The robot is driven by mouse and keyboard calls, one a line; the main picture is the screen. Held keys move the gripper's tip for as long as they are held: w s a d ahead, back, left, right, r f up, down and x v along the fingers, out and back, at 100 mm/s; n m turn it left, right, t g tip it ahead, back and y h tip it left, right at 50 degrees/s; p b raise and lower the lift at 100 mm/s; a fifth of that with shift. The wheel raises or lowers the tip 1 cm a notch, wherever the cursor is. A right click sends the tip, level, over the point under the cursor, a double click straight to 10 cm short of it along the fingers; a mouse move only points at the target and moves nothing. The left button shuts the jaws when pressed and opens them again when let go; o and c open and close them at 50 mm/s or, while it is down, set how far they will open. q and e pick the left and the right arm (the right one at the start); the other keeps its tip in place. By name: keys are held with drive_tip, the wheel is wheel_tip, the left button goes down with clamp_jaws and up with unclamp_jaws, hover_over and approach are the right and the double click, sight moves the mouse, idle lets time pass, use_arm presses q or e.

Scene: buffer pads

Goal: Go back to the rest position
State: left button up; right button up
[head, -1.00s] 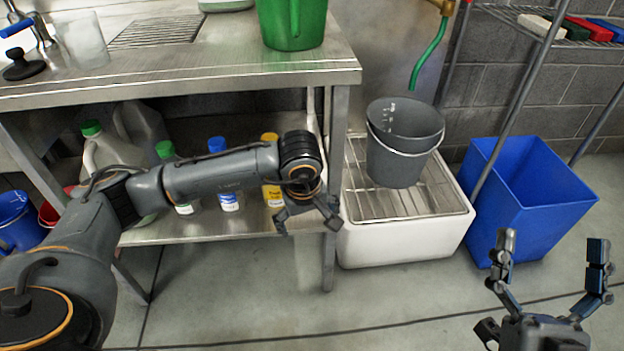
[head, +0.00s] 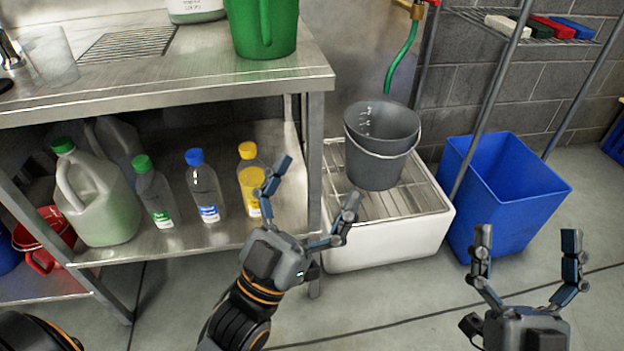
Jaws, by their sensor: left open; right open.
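My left gripper (head: 314,185) is open and empty, with its fingers pointing up in front of the steel table's right end. Its fingers overlap the edge of the lower shelf in the picture. My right gripper (head: 527,245) is open and empty at the lower right, with its fingers pointing up in front of the blue bin (head: 505,190). Neither gripper holds anything.
A steel table (head: 170,92) with a lower shelf of bottles stands at left. A green bucket (head: 262,28) is on top. A grey bucket (head: 380,140) stands on a grate over a white basin (head: 390,243). The floor in front is clear.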

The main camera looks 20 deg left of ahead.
use_arm(q)
drive_tip(key=shift+w+a+f+n+y, duration=0.1)
drive_tip(key=shift+a+f+n+y, duration=0.2)
drive_tip(key=shift+n+y, duration=0.25)
